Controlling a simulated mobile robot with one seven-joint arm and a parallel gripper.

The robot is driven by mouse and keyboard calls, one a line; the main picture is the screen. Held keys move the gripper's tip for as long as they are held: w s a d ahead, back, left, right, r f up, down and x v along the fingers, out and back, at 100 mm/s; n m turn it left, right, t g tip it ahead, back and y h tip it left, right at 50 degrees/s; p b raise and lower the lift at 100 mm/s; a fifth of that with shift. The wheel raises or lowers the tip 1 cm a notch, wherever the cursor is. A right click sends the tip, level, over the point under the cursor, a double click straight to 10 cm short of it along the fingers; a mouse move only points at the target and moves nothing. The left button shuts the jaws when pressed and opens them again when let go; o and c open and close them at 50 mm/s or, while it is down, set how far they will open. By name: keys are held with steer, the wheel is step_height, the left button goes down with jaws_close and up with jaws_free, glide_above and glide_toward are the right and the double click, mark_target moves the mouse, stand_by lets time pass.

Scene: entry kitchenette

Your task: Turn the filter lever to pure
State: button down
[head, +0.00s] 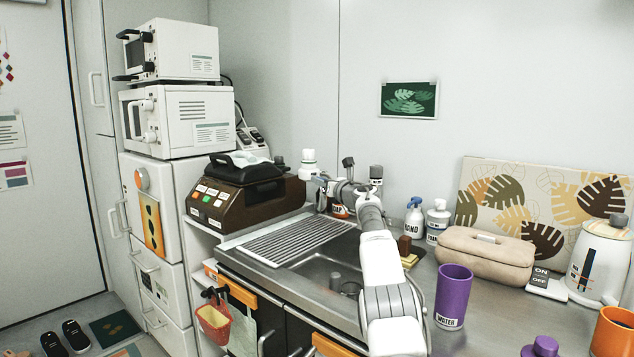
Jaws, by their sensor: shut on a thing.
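My gripper (327,186) is at the back of the sink, at the tap and filter fitting, with my arm reaching over the basin from the front. It is shut on a small part there, which appears to be the filter lever; the lever is too small and covered to make out. A white-capped upright part (308,160) stands just left of my gripper. The lever's setting and any pure marking cannot be read.
The sink basin (330,270) and ribbed drainboard (298,240) lie below. A brown machine (240,195) stands left. Soap bottles (414,218), a beige case (485,255), a purple cup (453,295) and a white kettle (598,262) stand right of my arm.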

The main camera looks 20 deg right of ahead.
steer(key=shift+f, duration=0.1)
steer(key=c, duration=0.7)
jaws_free()
steer(key=shift+s, duration=0.1)
steer(key=b, duration=0.1)
steer(key=s+b, duration=0.1)
steer(key=shift+s+d+f+b, duration=0.1)
steer(key=shift+s+d+b, duration=0.05)
steer(key=shift+d+b, duration=0.15)
steer(key=shift+s+b, duration=0.6)
steer(key=shift+b, duration=0.1)
steer(key=s, duration=0.4)
steer(key=s+d+b, duration=0.1)
steer(key=s, duration=0.4)
steer(key=s+d, duration=0.1)
steer(key=s, duration=0.4)
steer(key=shift+s+d+b, duration=0.15)
steer(key=shift+s+b, duration=0.1)
steer(key=shift+b, duration=0.1)
steer(key=shift+r, duration=0.2)
